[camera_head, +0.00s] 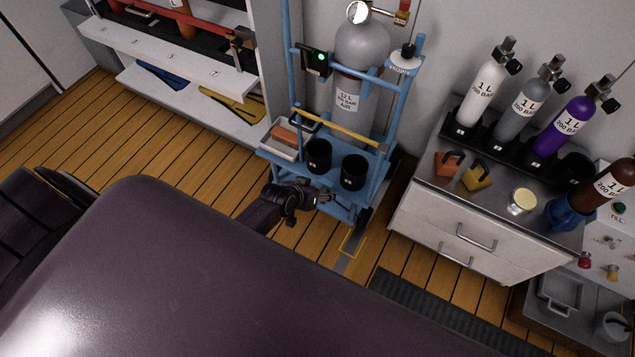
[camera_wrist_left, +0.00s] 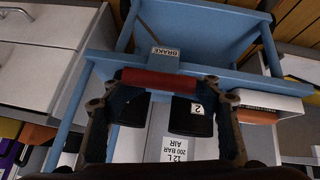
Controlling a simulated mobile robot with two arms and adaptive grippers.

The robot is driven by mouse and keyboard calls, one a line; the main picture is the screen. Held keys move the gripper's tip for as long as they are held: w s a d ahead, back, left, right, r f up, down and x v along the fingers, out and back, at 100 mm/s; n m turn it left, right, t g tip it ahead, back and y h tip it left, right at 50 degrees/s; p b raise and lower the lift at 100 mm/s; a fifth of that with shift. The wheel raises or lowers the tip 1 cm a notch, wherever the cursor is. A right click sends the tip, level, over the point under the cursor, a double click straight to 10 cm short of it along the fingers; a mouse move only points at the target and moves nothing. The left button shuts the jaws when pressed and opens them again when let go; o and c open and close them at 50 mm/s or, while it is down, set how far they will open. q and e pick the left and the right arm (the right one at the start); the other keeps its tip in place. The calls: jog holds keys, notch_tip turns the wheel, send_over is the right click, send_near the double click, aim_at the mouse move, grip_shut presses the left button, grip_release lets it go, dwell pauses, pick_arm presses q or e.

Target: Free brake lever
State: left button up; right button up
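The brake lever (camera_wrist_left: 158,80) is a red bar on the blue cart frame, beside a label reading BRAKE (camera_wrist_left: 165,52) in the left wrist view. My left gripper (camera_wrist_left: 162,84) is open. Its two fingers stand wide apart, one near each end of the red bar; I cannot tell whether they touch it. In the head view my left gripper (camera_head: 326,197) is low at the front of the blue cart (camera_head: 341,183). The lever cannot be made out there. My right gripper is not in view.
The cart carries a large grey cylinder (camera_head: 361,60), two black cups (camera_head: 353,172) and a white tray (camera_head: 285,148). A drawer cabinet (camera_head: 470,245) with small bottles stands to the right, shelves (camera_head: 180,75) to the left. Wooden floor (camera_head: 215,180) lies open left of the cart.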

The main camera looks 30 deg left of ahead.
pick_arm(q)
jog(key=o, duration=0.8)
jog(key=shift+d, duration=0.35)
jog(key=shift+c, duration=0.2)
jog(key=shift+o, duration=0.4)
jog(key=shift+a, duration=0.15)
jog(key=shift+s+a, duration=0.1)
jog(key=v, duration=1.2)
